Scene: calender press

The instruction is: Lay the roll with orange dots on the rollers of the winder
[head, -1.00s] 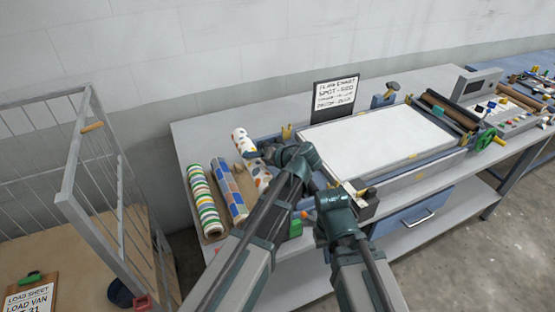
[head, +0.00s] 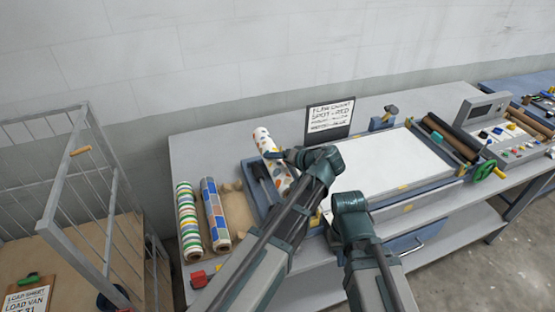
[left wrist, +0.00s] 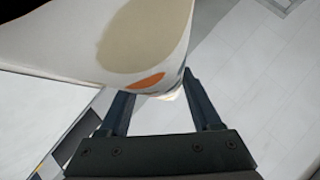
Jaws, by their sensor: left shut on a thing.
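The white roll with orange, tan and grey dots (head: 263,139) is held by my left gripper (head: 279,154), above a blue frame (head: 249,171) with dark bars inside, left of the white press bed. In the left wrist view the roll (left wrist: 90,40) fills the upper left, with a large tan dot and an orange one. The fingers (left wrist: 166,110) sit at its edge. My left arm hides the roll's near part. I cannot tell whether it touches the frame. My right arm's gripper is hidden below its wrist, in front of the bed.
A striped roll (head: 188,215) and a blue-checked roll (head: 215,212) lie at the table's left, beside an empty brown cradle (head: 236,205). A sign (head: 330,118) stands behind the white bed (head: 385,160). Dark and brown rollers (head: 450,137) and a green handwheel (head: 485,171) are at right.

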